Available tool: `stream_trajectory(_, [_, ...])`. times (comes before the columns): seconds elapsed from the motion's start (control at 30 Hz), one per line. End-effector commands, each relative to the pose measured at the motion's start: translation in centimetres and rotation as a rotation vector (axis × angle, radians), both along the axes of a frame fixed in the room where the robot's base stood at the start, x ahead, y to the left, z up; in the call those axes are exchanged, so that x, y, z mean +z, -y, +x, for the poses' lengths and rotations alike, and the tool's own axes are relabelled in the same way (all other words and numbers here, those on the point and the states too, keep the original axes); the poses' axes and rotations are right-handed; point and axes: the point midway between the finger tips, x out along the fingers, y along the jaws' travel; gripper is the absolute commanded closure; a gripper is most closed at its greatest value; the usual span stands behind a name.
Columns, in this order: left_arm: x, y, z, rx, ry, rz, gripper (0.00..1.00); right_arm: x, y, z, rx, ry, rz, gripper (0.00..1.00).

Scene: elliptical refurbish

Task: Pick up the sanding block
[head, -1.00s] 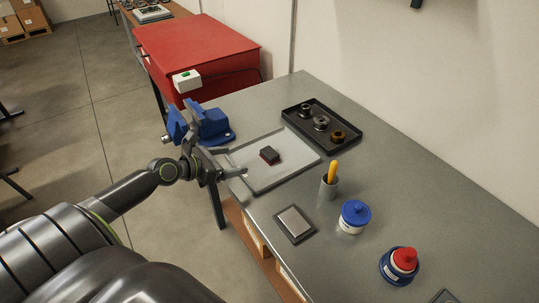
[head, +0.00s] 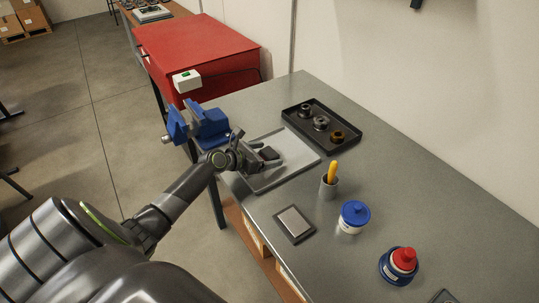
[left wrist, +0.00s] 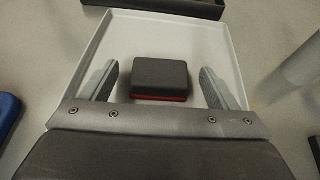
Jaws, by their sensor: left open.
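The sanding block (left wrist: 160,78) is dark grey with a red underside. It lies on a pale grey tray (left wrist: 190,30) and sits between the fingers in the left wrist view, a little ahead of them. In the head view the block (head: 269,153) is partly hidden by my left gripper (head: 268,160). My left gripper also shows in the left wrist view (left wrist: 160,88); it is open, with clear gaps on both sides of the block. My right gripper is not in view.
A blue vise (head: 208,122) stands at the bench's left edge. A black tray (head: 335,122) with metal parts lies behind. A cup (head: 328,188) with a yellow handle, a blue-lidded jar (head: 354,216), a flat plate (head: 294,223) and a red-capped container (head: 403,262) stand nearer.

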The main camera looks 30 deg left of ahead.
Motion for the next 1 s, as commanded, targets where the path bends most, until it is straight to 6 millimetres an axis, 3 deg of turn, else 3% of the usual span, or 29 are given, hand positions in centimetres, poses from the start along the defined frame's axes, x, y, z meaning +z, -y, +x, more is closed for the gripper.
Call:
stream_trajectory(0.13, [-0.59,0.4,1.14,0.001,-0.001,-0.002,0.18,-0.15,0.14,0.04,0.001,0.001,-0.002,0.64])
stream_trajectory(0.4, [-0.65,0.46,1.3,0.0,-0.001,0.0,0.18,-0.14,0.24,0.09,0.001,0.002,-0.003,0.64])
stream_trajectory(0.77, [-0.65,0.44,1.28,0.0,-0.001,0.0,0.65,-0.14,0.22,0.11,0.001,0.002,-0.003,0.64])
stream_trajectory(1.0, [-0.5,0.43,1.28,0.0,0.0,0.0,0.67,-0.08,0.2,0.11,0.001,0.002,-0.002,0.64])
